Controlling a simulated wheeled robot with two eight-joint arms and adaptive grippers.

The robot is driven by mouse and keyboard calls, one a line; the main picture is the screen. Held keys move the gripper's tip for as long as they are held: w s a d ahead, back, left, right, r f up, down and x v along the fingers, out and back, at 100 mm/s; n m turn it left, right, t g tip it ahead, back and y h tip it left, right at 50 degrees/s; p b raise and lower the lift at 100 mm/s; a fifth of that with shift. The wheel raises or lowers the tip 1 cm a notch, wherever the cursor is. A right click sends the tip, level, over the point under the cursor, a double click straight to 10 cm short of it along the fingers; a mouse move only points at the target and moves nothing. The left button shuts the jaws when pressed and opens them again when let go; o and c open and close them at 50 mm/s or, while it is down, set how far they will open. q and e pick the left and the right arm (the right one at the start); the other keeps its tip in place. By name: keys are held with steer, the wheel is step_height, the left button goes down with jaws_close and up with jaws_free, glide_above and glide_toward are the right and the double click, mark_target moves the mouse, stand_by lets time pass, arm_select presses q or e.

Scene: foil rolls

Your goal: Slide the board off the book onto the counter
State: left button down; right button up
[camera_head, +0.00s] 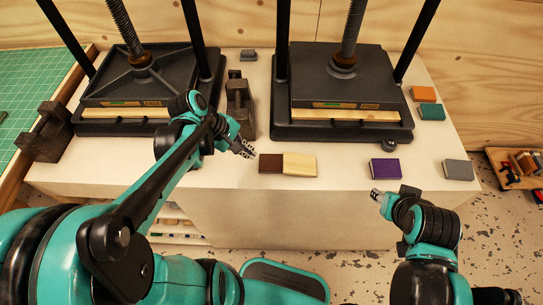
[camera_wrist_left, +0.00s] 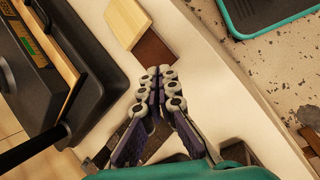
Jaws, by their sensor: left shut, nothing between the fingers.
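A pale wooden board (camera_head: 300,165) and a dark brown book (camera_head: 271,164) lie together near the front edge of the cream counter (camera_head: 342,166). The board covers the right part of the book. In the left wrist view, the board (camera_wrist_left: 127,22) and the uncovered part of the book (camera_wrist_left: 152,50) are just beyond the fingertips. My left gripper (camera_head: 250,152) is shut and empty, left of the book and close to its brown end. Its fingers also show in the left wrist view (camera_wrist_left: 159,88). My right gripper (camera_head: 377,194) hangs in front of the counter edge; its fingers are too small to judge.
Two dark presses (camera_head: 150,85) (camera_head: 345,90) stand at the back. A dark metal block (camera_head: 238,100) stands between them. A purple book (camera_head: 385,169) and a grey book (camera_head: 458,169) lie to the right. The counter between board and purple book is clear.

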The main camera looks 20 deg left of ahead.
mark_target(290, 162)
arm_select(q)
steer(key=w+a+f+n+h+p, duration=0.1)
steer(key=w+a+f+n+h, duration=0.1)
steer(key=a+n+h, duration=0.35)
steer(key=shift+n+g+y, duration=0.3)
steer(key=shift+n+y, duration=0.45)
steer(key=b+x, duration=0.1)
steer(key=x, duration=0.2)
steer(key=b+x, duration=0.1)
steer(key=x, duration=0.3)
steer(key=b+x, duration=0.1)
steer(key=x, duration=0.2)
steer(key=shift+d+r, duration=0.15)
steer(key=shift+d, duration=0.25)
steer(key=d, duration=0.1)
steer(key=w+d, duration=0.1)
steer(key=d, duration=0.1)
steer(key=shift+d, duration=0.15)
steer(key=shift+w+d+b, duration=0.15)
steer(key=shift+d+b, duration=0.15)
steer(key=shift+d, duration=0.15)
steer(key=shift+w+d, duration=0.3)
steer(key=shift+d, duration=0.6)
steer(key=shift+w+d, duration=0.25)
steer(key=shift+d, duration=0.65)
steer(key=shift+a, duration=0.1)
